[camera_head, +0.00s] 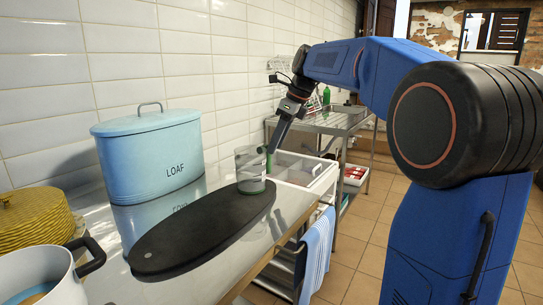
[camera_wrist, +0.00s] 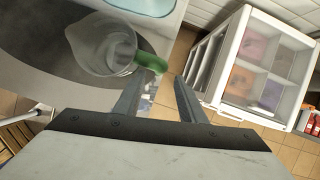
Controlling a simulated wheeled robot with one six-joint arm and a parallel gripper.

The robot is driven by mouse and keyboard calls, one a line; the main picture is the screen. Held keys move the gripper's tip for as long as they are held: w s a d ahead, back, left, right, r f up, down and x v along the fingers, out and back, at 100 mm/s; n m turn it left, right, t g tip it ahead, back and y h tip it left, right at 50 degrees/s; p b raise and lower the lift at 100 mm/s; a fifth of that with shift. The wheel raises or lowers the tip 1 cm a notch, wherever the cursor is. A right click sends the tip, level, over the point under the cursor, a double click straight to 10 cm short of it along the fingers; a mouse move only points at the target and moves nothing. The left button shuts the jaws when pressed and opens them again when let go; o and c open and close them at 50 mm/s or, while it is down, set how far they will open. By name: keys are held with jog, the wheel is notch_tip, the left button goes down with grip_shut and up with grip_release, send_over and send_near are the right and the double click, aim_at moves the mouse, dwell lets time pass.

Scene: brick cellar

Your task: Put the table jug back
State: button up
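The table jug (camera_head: 250,170) is clear glass with a green handle and stands upright on a long black board (camera_head: 185,238). Its handle points toward my gripper (camera_head: 271,148), which reaches down beside it at the board's far end. In the wrist view the jug (camera_wrist: 100,45) is at the upper left, and its green handle (camera_wrist: 150,61) reaches toward the gap between my fingertips (camera_wrist: 162,76). The fingers are apart, with a gap between them. I cannot tell whether either finger touches the handle.
A blue LOAF bin (camera_head: 152,160) stands against the tiled wall. A white pot (camera_head: 40,278) and yellow stacked dishes (camera_head: 35,217) are at the near left. A white divided organizer (camera_head: 305,172) is beyond the jug. A blue striped towel (camera_head: 317,255) hangs at the counter front.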

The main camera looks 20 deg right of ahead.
jog(key=shift+v, duration=2.05)
jog(key=shift+s, duration=0.1)
